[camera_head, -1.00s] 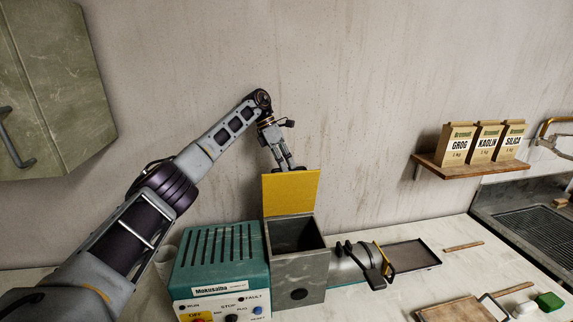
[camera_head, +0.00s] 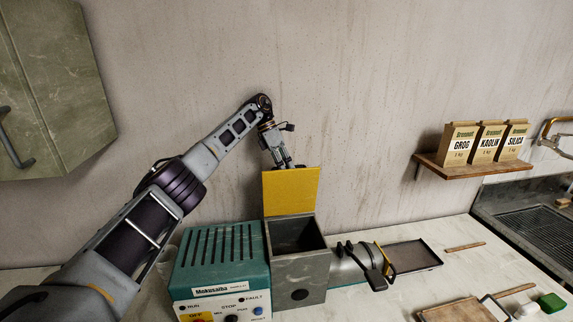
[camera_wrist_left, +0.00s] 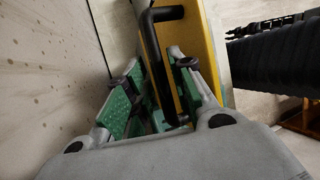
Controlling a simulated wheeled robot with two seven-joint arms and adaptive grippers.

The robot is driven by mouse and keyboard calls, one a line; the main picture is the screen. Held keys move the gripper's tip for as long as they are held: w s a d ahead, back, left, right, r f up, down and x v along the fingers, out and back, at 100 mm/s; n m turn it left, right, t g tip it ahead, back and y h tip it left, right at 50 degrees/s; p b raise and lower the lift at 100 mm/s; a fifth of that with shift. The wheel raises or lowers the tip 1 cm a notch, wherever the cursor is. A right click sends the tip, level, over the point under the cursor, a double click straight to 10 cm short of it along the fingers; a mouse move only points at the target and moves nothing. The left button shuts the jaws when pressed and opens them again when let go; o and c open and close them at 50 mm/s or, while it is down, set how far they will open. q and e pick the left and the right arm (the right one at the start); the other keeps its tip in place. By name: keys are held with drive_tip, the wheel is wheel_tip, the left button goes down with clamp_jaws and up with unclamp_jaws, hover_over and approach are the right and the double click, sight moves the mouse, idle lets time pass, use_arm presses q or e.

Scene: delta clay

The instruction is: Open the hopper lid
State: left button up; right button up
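The yellow hopper lid (camera_head: 291,192) stands upright at the back edge of the grey hopper (camera_head: 299,276), whose dark mouth is uncovered. My left gripper (camera_head: 284,166) is just above and behind the lid's top edge. In the left wrist view, the lid (camera_wrist_left: 206,45) shows edge-on with its black handle (camera_wrist_left: 158,75). The green-padded fingers of my left gripper (camera_wrist_left: 155,95) are spread, with the handle between them. A gap shows between the left finger and the handle; whether the right finger touches the lid is unclear. My right gripper is not in view.
A teal machine housing (camera_head: 222,260) with a control panel adjoins the hopper's left. A metal barrel (camera_head: 348,265) with a dark lever and a tray (camera_head: 412,255) lie to its right. The wall (camera_head: 350,80) is close behind my gripper. A shelf (camera_head: 470,168) holds three bags.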

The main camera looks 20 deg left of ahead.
use_arm(q)
drive_tip(key=shift+o, duration=0.3)
drive_tip(key=shift+w+r, duration=0.1)
drive_tip(key=shift+w, duration=0.2)
drive_tip(key=shift+s+d+r, duration=0.15)
drive_tip(key=shift+s+r, duration=0.15)
drive_tip(key=shift+r, duration=0.1)
drive_tip(key=shift+w+r, duration=0.2)
drive_tip(key=shift+r, duration=0.3)
wheel_tip(320, 180, up, 8)
drive_tip(key=shift+r, duration=0.2)
drive_tip(key=shift+a+f, duration=0.1)
drive_tip(key=shift+a, duration=0.1)
idle(0.6)
